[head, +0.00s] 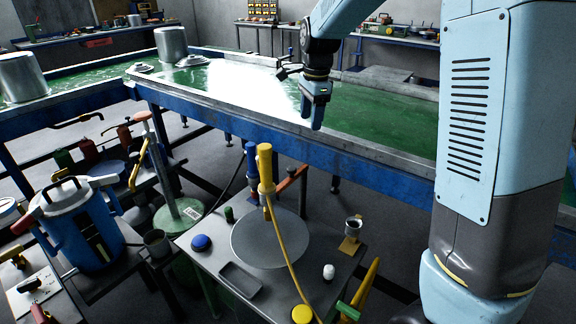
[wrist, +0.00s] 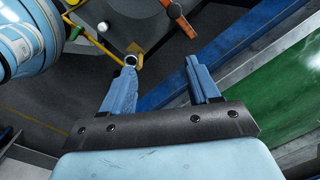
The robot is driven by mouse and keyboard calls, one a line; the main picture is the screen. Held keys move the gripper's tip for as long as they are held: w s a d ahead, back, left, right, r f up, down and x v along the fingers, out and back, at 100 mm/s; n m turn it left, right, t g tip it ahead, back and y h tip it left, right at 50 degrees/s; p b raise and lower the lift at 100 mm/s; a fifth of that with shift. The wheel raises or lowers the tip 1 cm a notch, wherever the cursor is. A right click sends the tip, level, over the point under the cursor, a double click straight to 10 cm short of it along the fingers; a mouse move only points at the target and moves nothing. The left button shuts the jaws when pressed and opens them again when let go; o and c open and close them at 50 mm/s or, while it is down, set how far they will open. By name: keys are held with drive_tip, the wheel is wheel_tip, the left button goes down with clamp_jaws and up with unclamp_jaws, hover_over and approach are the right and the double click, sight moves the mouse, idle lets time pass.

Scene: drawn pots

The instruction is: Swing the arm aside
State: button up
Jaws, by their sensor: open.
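My arm rises at the right of the head view and reaches over toward the upper middle. My gripper (head: 317,122) hangs pointing down in front of the green-topped bench (head: 385,127), near its blue and grey front edge. In the wrist view my gripper (wrist: 160,72) shows two blue fingers spread apart with nothing between them. Its left fingertip overlaps a small cup in the picture, but the cup appears to be well below it.
A blue canister (head: 80,230) stands at left. Metal pots (head: 171,44) stand on the far bench.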

sight(289, 168)
drive_tip(key=w+a+f+m, duration=0.3)
drive_tip(key=w+a+f, duration=0.1)
drive_tip(key=a+f, duration=0.15)
drive_tip(key=shift+g+h, duration=0.3)
drive_tip(key=shift+g, duration=0.1)
drive_tip(key=f, duration=1.3)
drive_tip(key=shift+d+f, duration=0.25)
drive_tip(key=shift+f, duration=0.1)
clamp_jaws()
drive_tip(key=shift+a+r, duration=0.1)
drive_tip(key=shift+a, duration=0.35)
drive_tip(key=shift+d+n, duration=0.1)
drive_tip(key=shift+n, duration=0.2)
